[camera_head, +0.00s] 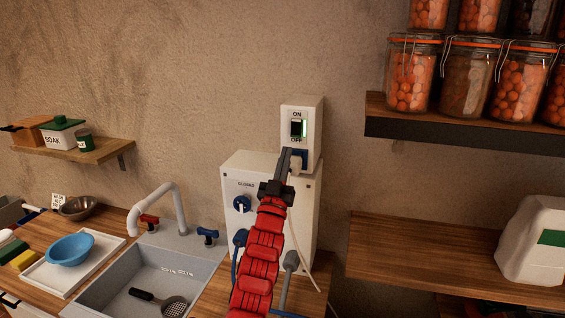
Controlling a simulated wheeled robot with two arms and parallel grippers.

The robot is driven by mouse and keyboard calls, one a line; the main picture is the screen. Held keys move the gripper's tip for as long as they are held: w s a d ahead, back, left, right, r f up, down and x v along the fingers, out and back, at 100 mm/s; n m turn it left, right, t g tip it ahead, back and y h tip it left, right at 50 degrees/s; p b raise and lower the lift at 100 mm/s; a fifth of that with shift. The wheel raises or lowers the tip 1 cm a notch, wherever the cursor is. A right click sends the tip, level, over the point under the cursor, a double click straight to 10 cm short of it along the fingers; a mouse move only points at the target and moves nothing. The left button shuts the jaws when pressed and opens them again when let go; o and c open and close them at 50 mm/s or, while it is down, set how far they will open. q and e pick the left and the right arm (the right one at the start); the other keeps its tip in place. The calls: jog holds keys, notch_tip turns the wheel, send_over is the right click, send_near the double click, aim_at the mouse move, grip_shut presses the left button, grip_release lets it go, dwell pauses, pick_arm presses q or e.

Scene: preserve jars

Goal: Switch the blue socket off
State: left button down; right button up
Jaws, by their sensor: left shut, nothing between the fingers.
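The wall socket is a white box (315,125) at the centre of the head view, mounted above a larger white cabinet. Its front has a dark rocker switch (296,128) between the labels ON and OFF, with a lit green strip beside it. Whether the tips touch the box cannot be told. My right gripper is out of view.
The white cabinet (240,180) has a blue knob labelled CLOSED and cables below. A sink (150,262) with a tap stands to the left, near a blue bowl (70,249). Shelves with jars (413,75) and a white canister (533,240) are on the right.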

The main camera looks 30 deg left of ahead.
aim_at(295, 129)
pick_arm(q)
jog(key=w+p, duration=0.1)
jog(key=w+a+r+p, duration=0.1)
jog(key=w, duration=0.1)
jog(key=w+r+p, duration=0.1)
jog(key=w, duration=0.1)
jog(key=shift+a, duration=0.15)
jog(key=shift+w+a, duration=0.15)
jog(key=shift+w, duration=0.15)
jog(key=shift+w+f+p, duration=0.25)
jog(key=shift+w+p, duration=0.15)
jog(key=shift+w, duration=0.1)
